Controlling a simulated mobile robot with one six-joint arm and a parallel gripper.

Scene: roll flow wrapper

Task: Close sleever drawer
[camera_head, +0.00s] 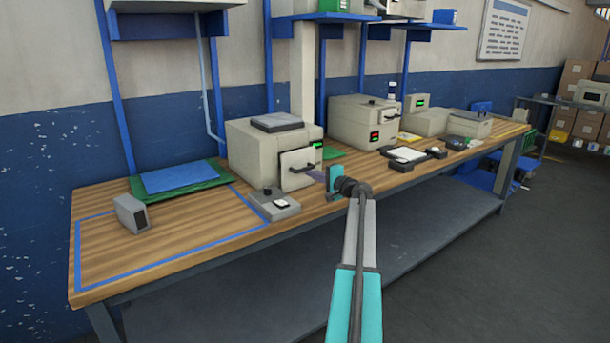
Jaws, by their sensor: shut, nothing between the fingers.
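The sleever appears to be the beige box machine (250,150) near the middle of the bench, with a dark plate on its top. A pale drawer front (292,170) with a small dark handle stands out from its front face, so the drawer looks partly open. How far it is out is hard to tell. My gripper (318,176) is just right of the drawer front, pointing left toward it. Its fingers are small and dark here; they are shut with nothing between them. I cannot tell whether they touch the drawer front.
A grey control box (274,204) sits in front of the machine. A small grey box (131,214) and a blue mat (181,177) lie to the left. Another beige machine (352,120) and a dark tray (407,154) stand to the right. The taped area at front left is mostly clear.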

